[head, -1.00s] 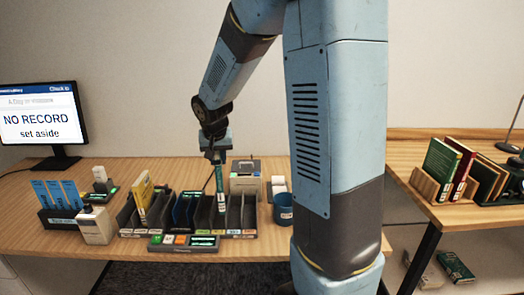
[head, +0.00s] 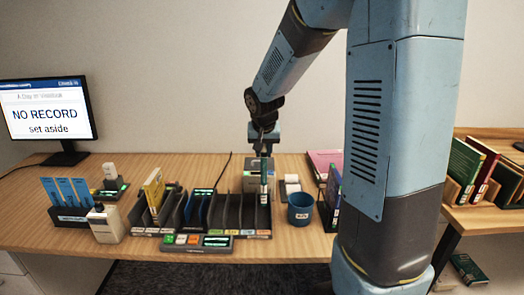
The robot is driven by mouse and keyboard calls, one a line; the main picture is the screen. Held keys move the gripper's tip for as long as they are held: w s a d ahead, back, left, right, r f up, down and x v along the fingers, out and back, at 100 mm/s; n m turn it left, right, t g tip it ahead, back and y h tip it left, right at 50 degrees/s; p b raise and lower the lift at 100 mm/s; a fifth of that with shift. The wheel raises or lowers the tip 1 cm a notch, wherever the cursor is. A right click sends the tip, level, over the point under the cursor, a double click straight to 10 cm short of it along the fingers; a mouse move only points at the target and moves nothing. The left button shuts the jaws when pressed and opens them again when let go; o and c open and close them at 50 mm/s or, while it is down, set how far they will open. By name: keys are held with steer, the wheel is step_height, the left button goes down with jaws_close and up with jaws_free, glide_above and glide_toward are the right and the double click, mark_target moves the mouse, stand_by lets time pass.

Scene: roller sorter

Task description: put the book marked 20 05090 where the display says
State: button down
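The display (head: 47,112) at the far left reads "NO RECORD" and "set aside". My gripper (head: 264,154) points down over the right end of the dark sorter and appears shut on a thin, dark teal book (head: 264,172) with a pale label. The book hangs upright, spine facing the camera; its mark is too small to read. The sorter (head: 232,232) has several upright slots with coloured labels along its front. A yellow book (head: 154,190) leans in a left slot. I cannot tell whether the held book's lower end is inside or in front of the rightmost slot.
A blue cup (head: 301,210) stands just right of the sorter, with a dark holder of books (head: 333,190) and a flat pink book (head: 321,162) beyond. A grey box (head: 257,180) stands behind. Blue cards (head: 66,192) and a white bottle (head: 104,224) stand left. My arm hides the table's right part.

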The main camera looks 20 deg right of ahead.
mark_target(264, 149)
steer(key=shift+w+f, duration=0.1)
steer(key=shift+f, duration=5.2)
steer(key=c, duration=0.8)
jaws_free()
steer(key=shift+c, duration=0.2)
steer(key=v, duration=1.3)
steer(key=shift+a+r, duration=0.1)
steer(key=shift+r, duration=0.2)
steer(key=shift+s+r, duration=0.1)
steer(key=shift+s, duration=0.2)
steer(key=s+r+n, duration=0.1)
steer(key=s+r, duration=0.2)
steer(key=s, duration=0.5)
steer(key=s+r+n+t+y, duration=0.1)
steer(key=s+r, duration=0.3)
steer(key=s, duration=0.4)
steer(key=s+r+n, duration=0.1)
steer(key=s+r, duration=0.2)
steer(key=s, duration=0.5)
steer(key=shift+d+r+n, duration=0.3)
steer(key=shift+d+r, duration=0.05)
steer(key=shift+r, duration=0.05)
